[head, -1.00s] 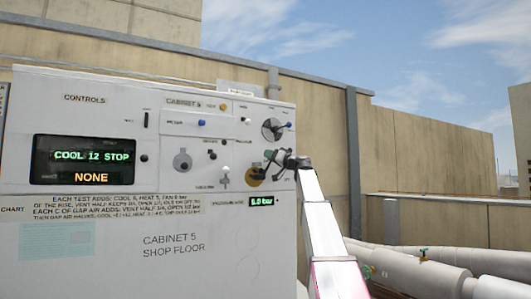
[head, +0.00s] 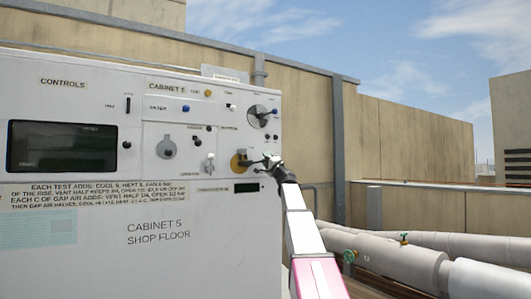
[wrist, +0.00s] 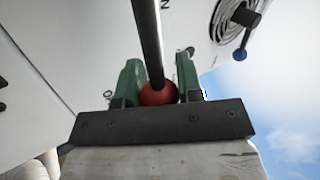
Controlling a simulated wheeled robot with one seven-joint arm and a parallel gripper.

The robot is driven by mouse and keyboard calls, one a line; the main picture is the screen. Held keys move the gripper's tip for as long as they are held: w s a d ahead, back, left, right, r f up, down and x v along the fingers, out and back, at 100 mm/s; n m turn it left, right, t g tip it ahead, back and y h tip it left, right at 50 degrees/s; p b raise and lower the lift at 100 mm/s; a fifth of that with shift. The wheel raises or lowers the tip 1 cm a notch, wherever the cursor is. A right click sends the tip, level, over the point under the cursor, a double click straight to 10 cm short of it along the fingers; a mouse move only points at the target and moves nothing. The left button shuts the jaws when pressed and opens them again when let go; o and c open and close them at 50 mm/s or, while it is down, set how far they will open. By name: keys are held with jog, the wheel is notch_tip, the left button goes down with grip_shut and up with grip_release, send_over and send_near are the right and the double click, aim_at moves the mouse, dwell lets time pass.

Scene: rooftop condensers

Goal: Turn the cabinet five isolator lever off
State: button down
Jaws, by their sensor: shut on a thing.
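Cabinet five (head: 160,245) is a white panel marked "CABINET 5 SHOP FLOOR" in the head view. Its isolator has a yellow round plate (head: 237,163), and the lever comes out from it to the right, mostly hidden by my gripper (head: 271,161). In the wrist view the lever is a dark rod (wrist: 148,40) ending in a red ball (wrist: 158,94). The green fingers of my gripper (wrist: 158,88) are shut on the ball, one on each side. The main display (head: 62,147) and the small pressure display (head: 246,188) are dark.
A round dial with a blue-knobbed crank (head: 260,115) sits above the isolator; the blue knob (wrist: 239,54) also shows in the wrist view. Other knobs and switches lie to the left. Thick pipes (head: 400,258) run at the lower right.

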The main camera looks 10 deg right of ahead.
jog(key=shift+s+a+f+m+t+h, duration=0.1)
jog(key=shift+f+m+t+h, duration=0.15)
jog(key=shift+f+m+h, duration=0.35)
jog(key=shift+s+f+m+t+h, duration=0.1)
jog(key=shift+f+m+t+h, duration=0.25)
jog(key=shift+m, duration=0.55)
jog(key=shift+r, duration=0.1)
jog(key=c, duration=0.8)
grip_release()
jog(key=shift+w, duration=0.1)
jog(key=v, duration=1)
jog(key=shift+s, duration=0.45)
